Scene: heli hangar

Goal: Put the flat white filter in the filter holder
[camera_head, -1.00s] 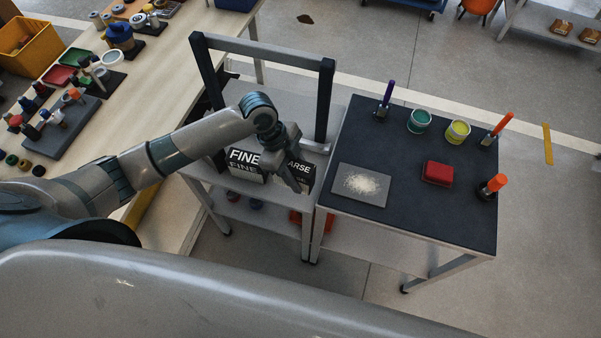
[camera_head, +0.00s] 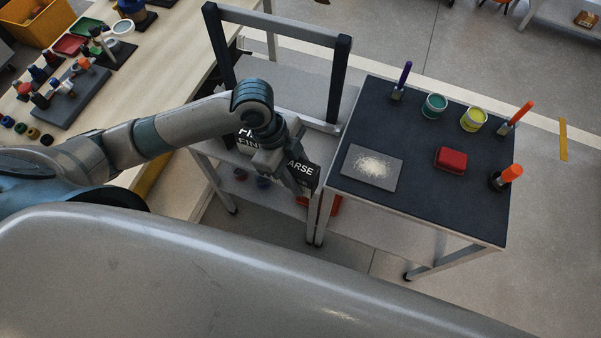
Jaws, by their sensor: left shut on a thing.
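My left gripper (camera_head: 291,183) hangs from my left arm over the grey stand, in front of black panels lettered FINE (camera_head: 246,144) and COARSE (camera_head: 302,170). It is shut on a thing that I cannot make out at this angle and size. I cannot pick out the flat white filter for certain. A ring with a pale middle (camera_head: 121,46) stands on a dark base on the wooden bench at the upper left; I cannot tell whether it is the filter holder. My right gripper is not in view.
The grey stand has an upright frame (camera_head: 278,18) behind my gripper. A dark-topped table (camera_head: 420,182) to the right holds a powdered grey plate (camera_head: 372,167), a red block (camera_head: 450,159), two cans and upright tools. The wooden bench (camera_head: 172,68) carries small parts.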

